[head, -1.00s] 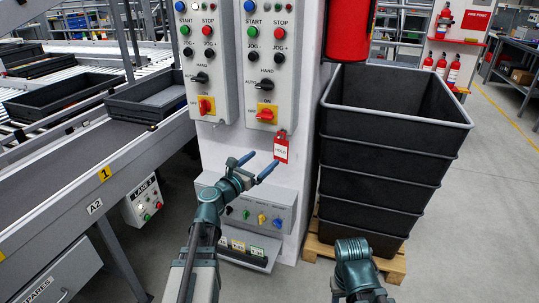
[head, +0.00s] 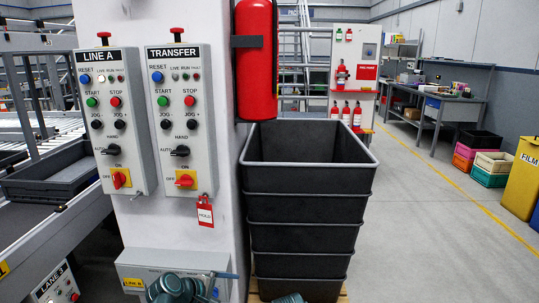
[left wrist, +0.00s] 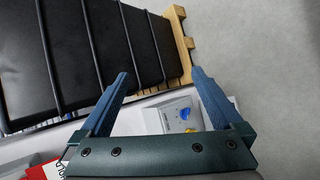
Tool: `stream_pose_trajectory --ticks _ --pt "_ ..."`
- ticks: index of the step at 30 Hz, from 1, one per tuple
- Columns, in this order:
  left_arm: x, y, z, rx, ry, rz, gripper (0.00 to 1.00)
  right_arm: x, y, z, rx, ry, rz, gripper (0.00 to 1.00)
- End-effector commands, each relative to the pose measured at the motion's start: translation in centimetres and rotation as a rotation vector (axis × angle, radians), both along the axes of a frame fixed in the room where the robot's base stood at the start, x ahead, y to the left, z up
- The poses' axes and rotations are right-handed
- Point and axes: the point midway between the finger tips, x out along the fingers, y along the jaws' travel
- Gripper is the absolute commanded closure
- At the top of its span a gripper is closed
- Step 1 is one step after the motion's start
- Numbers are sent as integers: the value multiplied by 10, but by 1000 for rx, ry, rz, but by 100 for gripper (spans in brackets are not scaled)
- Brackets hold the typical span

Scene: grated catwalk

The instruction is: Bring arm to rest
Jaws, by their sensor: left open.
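My left gripper (head: 222,282) shows at the bottom edge of the head view, in front of the low grey box on the white column, with little of its arm in the picture. In the left wrist view my left gripper (left wrist: 160,80) has its two blue fingers spread apart with nothing between them. Beyond them are the stacked black bins (left wrist: 110,45), the wooden pallet (left wrist: 180,40) and a grey panel with blue and yellow knobs (left wrist: 185,115). A teal joint of my right arm (head: 290,298) just shows at the bottom edge; its gripper is out of view.
The white column (head: 225,225) carries the LINE A panel (head: 110,140), the TRANSFER panel (head: 180,140) and a red HOLD tag (head: 205,212). A fire extinguisher (head: 255,60) hangs above the black bin stack (head: 305,225). A conveyor is at left; open floor (head: 430,240) lies right.

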Motion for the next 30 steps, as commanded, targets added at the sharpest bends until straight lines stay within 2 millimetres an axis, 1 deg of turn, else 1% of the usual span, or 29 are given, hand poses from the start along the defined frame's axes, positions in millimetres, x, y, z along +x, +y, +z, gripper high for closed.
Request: stream_pose_trajectory --ticks 1,3,6,10,15,16,22,26,29,30 --pt "-16 -6 -17 143 6 -126 0 0 0 0 0 0 0 50" --pt "-37 -5 -38 328 18 -295 0 0 0 0 0 0 0 50" --pt "-62 3 -59 537 46 -507 0 0 0 0 0 0 0 50" --pt "-88 19 -74 744 93 -745 0 0 0 0 0 0 0 50" --pt "-117 43 -81 956 176 -1025 0 0 0 0 0 0 0 50" --pt "-116 38 -64 949 171 -1026 0 0 0 16 0 0 0 50" --pt "-123 19 -23 958 168 -1075 0 0 0 58 0 0 0 50" --pt "-130 3 10 968 168 -1121 0 0 0 91 0 0 0 50" --pt "-137 -11 43 978 167 -1163 0 0 0 123 0 0 0 50" --pt "-140 -17 57 984 167 -1182 0 0 0 138 0 0 0 50"
